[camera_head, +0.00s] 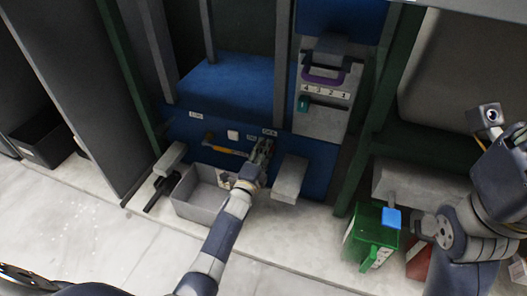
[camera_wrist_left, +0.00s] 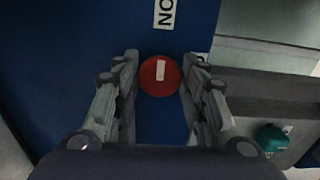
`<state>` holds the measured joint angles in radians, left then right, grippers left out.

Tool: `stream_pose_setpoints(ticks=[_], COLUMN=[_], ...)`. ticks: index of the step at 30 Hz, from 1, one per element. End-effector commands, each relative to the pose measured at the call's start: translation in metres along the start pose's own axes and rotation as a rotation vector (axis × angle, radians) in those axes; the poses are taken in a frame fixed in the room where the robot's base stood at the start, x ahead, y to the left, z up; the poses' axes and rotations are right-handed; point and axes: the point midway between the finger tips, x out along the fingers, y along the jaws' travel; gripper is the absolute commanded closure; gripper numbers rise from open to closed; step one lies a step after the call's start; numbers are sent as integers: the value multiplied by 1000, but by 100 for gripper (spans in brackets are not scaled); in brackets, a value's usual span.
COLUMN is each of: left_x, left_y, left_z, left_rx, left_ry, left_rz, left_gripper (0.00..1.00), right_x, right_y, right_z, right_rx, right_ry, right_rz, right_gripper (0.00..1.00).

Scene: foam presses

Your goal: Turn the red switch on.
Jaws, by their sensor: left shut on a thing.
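The red switch (camera_wrist_left: 146,77) is a round red disc with a pale bar across it on a blue panel. It shows in the left wrist view between the fingers of my left gripper (camera_wrist_left: 158,100). The fingers stand on either side of it and the gripper is shut on it. In the head view my left gripper (camera_head: 262,150) is against the lower blue panel (camera_head: 315,160) and hides the switch. My right arm is at the right edge; its fingers cannot be made out.
A grey open bin (camera_head: 185,205) stands below the panel, left of my left forearm. A green box (camera_head: 370,240) and a red object (camera_head: 418,262) stand near my right arm. A teal knob (camera_head: 304,103) is higher up.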

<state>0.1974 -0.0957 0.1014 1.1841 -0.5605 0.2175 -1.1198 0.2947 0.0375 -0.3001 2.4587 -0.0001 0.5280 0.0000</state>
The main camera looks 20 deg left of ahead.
Motion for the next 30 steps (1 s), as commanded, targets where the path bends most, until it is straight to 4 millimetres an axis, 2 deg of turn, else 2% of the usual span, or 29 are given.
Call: stream_pose_setpoints(ticks=[6, 7, 9, 22, 26, 30], left_x=[2, 2, 1, -4, -18, -42], left_y=[-2, -2, -2, 0, 1, 2], left_z=[2, 2, 1, 0, 1, 0], left_rx=[-2, -2, -2, 0, 2, 1], left_ry=[-3, -3, -2, -1, -1, -1], left_rz=[-3, -3, -3, 0, 1, 2], left_gripper=[85, 59, 43, 43, 43, 43], right_x=[1, 1, 2, 3, 2, 2], right_y=[0, 0, 0, 0, 0, 0], right_z=[-2, -2, -3, -4, -3, -3], right_rx=[0, 0, 0, -2, -1, -1], right_ry=[5, 6, 9, 14, 12, 10], right_rz=[-1, -1, -1, -4, -3, -3], right_gripper=[79, 79, 79, 79, 79, 79])
